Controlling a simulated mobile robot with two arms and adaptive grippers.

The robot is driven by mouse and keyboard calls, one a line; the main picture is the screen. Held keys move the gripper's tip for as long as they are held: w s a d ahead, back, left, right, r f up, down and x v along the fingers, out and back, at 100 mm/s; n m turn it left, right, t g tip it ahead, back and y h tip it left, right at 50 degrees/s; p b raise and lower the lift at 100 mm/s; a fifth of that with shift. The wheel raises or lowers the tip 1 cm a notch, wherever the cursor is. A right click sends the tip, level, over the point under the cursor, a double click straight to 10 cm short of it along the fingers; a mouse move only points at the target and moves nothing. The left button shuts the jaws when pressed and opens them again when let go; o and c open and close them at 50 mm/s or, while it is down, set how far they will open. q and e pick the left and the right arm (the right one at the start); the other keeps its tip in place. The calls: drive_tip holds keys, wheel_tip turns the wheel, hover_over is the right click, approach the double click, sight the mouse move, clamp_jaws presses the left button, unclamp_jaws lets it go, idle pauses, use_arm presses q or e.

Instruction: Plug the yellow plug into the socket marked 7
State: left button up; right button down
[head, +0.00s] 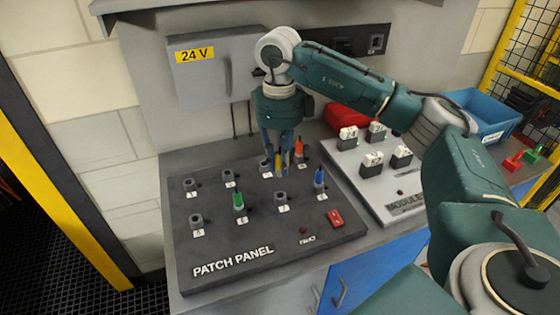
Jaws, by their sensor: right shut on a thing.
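The yellow plug (279,161) is held between the fingers of my right gripper (281,168), which is shut on it and points down over the patch panel (232,248). The gripper is just behind an empty front-row socket (282,198), third from the left; its small label looks like 7 but is hard to read. Whether the plug touches the panel or a socket, I cannot tell. My left gripper is not in view.
Nearby, an orange plug (299,148), a blue plug (319,177) and a green plug (239,201) stand in sockets. A red switch (335,218) is at front right. A white module panel (383,195) stands to the right, beneath my arm.

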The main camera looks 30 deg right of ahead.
sight(280, 154)
drive_tip(key=shift+f+b, duration=2)
drive_tip(key=shift+f, duration=0.9)
drive_tip(key=shift+s+f+b, duration=0.1)
drive_tip(key=shift+f+b, duration=0.95)
drive_tip(key=shift+f, duration=0.55)
drive_tip(key=c, duration=1.5)
unclamp_jaws()
drive_tip(key=shift+c, duration=0.2)
wheel_tip(280, 154, up, 12)
